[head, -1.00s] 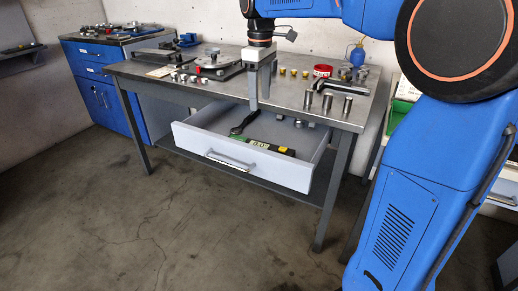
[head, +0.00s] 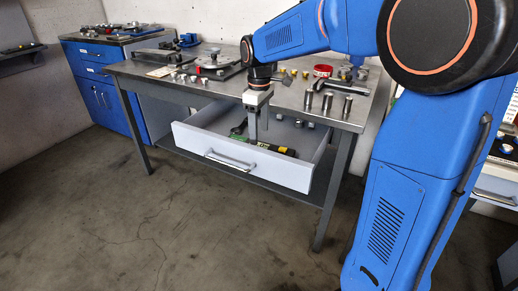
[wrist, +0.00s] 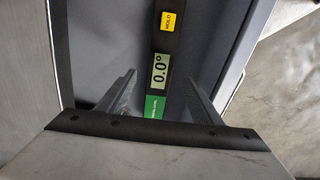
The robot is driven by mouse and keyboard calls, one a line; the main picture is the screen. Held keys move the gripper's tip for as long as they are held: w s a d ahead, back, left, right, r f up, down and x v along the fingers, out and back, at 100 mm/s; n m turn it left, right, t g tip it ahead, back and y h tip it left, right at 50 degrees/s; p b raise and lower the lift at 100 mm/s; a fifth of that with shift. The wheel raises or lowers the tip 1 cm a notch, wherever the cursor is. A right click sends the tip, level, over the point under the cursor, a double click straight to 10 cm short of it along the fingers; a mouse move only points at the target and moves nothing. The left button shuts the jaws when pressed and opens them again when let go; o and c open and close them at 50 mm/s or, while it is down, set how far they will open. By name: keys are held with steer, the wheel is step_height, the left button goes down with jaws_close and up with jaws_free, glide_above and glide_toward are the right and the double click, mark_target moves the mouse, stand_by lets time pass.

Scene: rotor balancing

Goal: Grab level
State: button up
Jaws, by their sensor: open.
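The level (head: 280,149) is a dark bar lying in the open drawer (head: 290,175) under the steel table. In the wrist view the level (wrist: 161,48) shows a yellow HOLD button, a display reading 0.0° and a green label. My gripper (head: 258,136) points down into the drawer, over the level. In the wrist view my gripper (wrist: 160,80) is open, with one finger to each side of the level around the display and green label. A gap shows between each finger and the level. My fingers hide part of the level in the head view.
The drawer's walls stand around the level, and its front has a handle (head: 230,160). On the steel table (head: 205,92) above stand several metal cylinders (head: 327,103), a red ring (head: 322,70) and a fixture (head: 216,66). The floor in front is clear.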

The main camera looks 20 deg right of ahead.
mark_target(259, 145)
steer(key=shift+f, duration=2.6)
steer(key=shift+r, duration=0.1)
steer(key=c, duration=1.4)
